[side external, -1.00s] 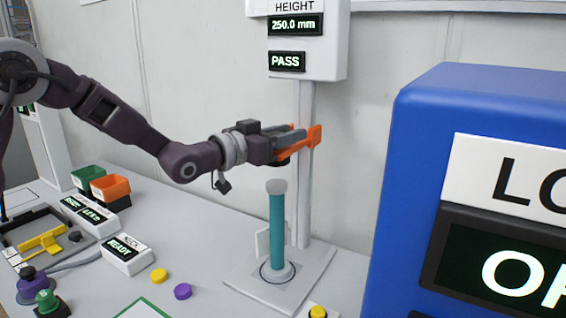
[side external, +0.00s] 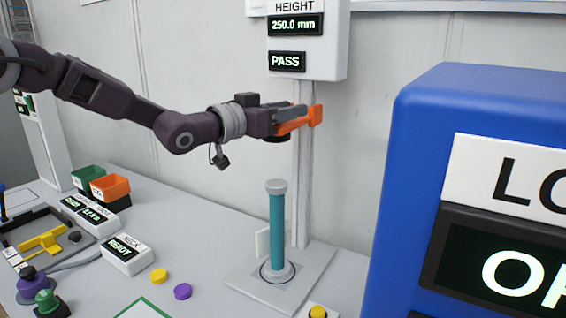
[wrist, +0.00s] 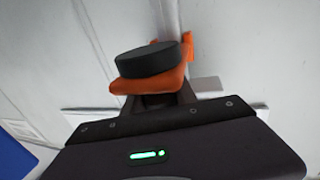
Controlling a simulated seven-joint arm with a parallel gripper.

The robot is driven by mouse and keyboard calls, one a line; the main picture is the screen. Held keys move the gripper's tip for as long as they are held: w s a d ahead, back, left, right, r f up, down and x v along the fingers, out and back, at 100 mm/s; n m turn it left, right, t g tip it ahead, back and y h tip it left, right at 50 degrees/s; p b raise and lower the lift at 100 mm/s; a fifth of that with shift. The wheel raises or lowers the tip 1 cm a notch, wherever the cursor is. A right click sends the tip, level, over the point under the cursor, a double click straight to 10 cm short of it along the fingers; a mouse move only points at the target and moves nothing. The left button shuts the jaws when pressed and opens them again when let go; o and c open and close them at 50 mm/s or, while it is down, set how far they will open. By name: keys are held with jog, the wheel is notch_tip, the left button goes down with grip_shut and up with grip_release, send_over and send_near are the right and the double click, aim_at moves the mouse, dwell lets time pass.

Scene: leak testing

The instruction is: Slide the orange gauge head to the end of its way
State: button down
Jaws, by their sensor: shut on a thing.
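The orange gauge head (side external: 316,116) is on the upright white column (side external: 304,170) of the height gauge, well above the teal cylinder (side external: 277,228). My gripper (side external: 290,113) is shut on the gauge head from the left, at about the level below the display box. In the wrist view the orange head (wrist: 178,82) shows with a black round pad (wrist: 150,60) on it, in front of my gripper; the fingertips are mostly hidden there. The teal cylinder stands upright on the gauge's base plate (side external: 245,275), apart from the head.
The display box (side external: 325,50) above reads 250.0 mm and PASS. A large blue machine (side external: 415,150) stands at the right. A yellow cap (side external: 159,275), a purple cap (side external: 183,291), orange bin (side external: 110,187) and READY box (side external: 125,254) lie at left. Space between cylinder and head is clear.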

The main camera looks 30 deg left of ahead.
jog(key=shift+r, duration=0.1)
jog(key=shift+d+r, duration=0.1)
jog(key=shift+r, duration=2)
jog(key=shift+f, duration=0.1)
jog(key=c, duration=0.7)
grip_release()
jog(key=shift+o, duration=0.2)
jog(key=shift+v, duration=2.95)
